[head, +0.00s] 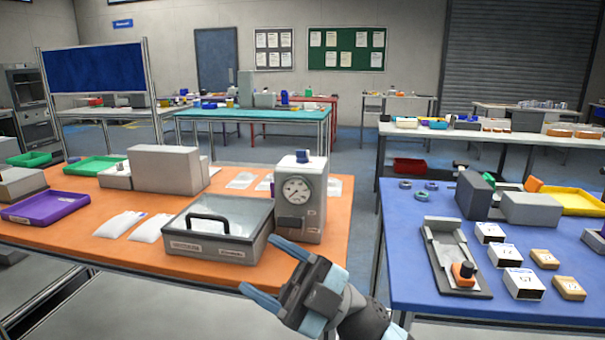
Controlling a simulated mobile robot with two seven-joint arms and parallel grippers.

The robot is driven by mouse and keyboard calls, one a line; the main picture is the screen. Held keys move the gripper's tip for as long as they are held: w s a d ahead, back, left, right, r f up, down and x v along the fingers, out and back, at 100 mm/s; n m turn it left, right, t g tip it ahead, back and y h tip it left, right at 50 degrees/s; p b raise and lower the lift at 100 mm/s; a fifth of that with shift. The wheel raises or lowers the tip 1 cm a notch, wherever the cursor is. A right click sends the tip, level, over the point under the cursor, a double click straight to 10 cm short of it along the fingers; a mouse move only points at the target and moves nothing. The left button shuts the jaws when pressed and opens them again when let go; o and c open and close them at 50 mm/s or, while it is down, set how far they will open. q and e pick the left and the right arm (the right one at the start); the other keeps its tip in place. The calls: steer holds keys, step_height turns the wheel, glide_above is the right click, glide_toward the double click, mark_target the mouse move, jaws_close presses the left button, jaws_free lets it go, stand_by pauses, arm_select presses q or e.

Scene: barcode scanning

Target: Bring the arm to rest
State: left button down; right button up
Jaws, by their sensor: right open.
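My right gripper (262,266) is at the bottom middle of the head view, with its arm coming in from the lower right. Its two light blue fingers are spread apart, with nothing between them, and they point up and to the left. It shows in front of the front right edge of the orange table (75,240), below the grey tray with a black handle (215,250). I cannot tell its exact height relative to the table top. My left gripper is not in view.
A grey gauge box (300,218) stands beside the tray. A blue table (400,270) on the right holds a grey stand with an orange-and-black device (463,274), small white boxes (524,284) and yellow boxes (569,288). A floor gap separates the two tables.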

steer(key=w+d+f+m+t+h, duration=0.1)
steer(key=d+f+m+t+h, duration=0.6)
steer(key=f+m+t, duration=0.4)
steer(key=w+d+f+m+t+h, duration=0.1)
steer(key=d+f+m+t+h, duration=0.5)
steer(key=f+m+t+h, duration=0.5)
steer(key=s+d+f+m+g+h+p, duration=0.1)
steer(key=s+d+f+m+g+h, duration=0.2)
steer(key=s+f, duration=0.45)
steer(key=s+d+f+m+g+h, duration=0.1)
steer(key=s+d+f+m+g, duration=0.1)
steer(key=s+d+f+g, duration=0.6)
arm_select(q)
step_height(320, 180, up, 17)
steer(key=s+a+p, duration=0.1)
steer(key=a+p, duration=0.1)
steer(key=p, duration=2.4)
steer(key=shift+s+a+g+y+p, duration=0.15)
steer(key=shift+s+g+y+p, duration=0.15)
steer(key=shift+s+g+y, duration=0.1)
arm_select(e)
step_height(320, 180, up, 15)
steer(key=t, duration=0.1)
steer(key=shift+a+r+t+h, duration=0.2)
steer(key=shift+t+h, duration=0.1)
steer(key=shift+t, duration=0.1)
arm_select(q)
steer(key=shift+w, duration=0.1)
